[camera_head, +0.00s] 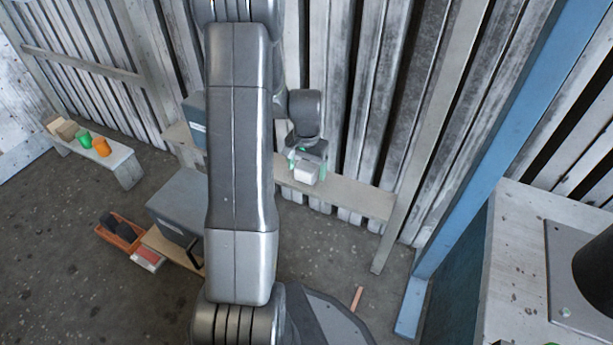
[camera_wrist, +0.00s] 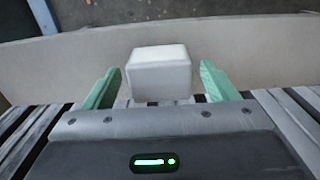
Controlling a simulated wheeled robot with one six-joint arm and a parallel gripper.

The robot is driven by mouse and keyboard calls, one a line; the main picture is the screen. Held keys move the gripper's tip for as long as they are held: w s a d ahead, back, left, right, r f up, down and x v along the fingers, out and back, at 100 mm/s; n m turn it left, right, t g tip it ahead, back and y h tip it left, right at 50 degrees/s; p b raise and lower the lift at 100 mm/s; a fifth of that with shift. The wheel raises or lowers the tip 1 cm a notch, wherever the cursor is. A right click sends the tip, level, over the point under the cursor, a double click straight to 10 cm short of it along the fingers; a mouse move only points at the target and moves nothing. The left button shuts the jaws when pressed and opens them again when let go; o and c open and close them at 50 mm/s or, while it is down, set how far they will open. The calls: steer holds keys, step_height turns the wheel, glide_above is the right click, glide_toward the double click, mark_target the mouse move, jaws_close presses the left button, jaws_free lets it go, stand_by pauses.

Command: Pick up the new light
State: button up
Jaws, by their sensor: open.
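The new light appears to be the small white block (camera_wrist: 158,73). In the wrist view it stands between the two green fingers of my gripper (camera_wrist: 160,85), with a gap on each side. My gripper is open. In the head view the white block (camera_head: 306,173) is at the shelf board, right beside my gripper (camera_head: 304,160). My gripper partly hides it there, and I cannot tell exactly how it rests on the board.
The wooden shelf board (camera_head: 345,192) runs along the slatted wall (camera_head: 350,90). A bench (camera_head: 118,158) at left holds a green and an orange item. A grey box (camera_head: 180,205) and an orange tray (camera_head: 120,240) are on the left. A blue post (camera_head: 500,140) stands right.

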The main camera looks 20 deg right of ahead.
steer(key=shift+f, duration=0.15)
steer(key=shift+c, duration=0.2)
steer(key=c, duration=1.1)
steer(key=shift+o, duration=0.2)
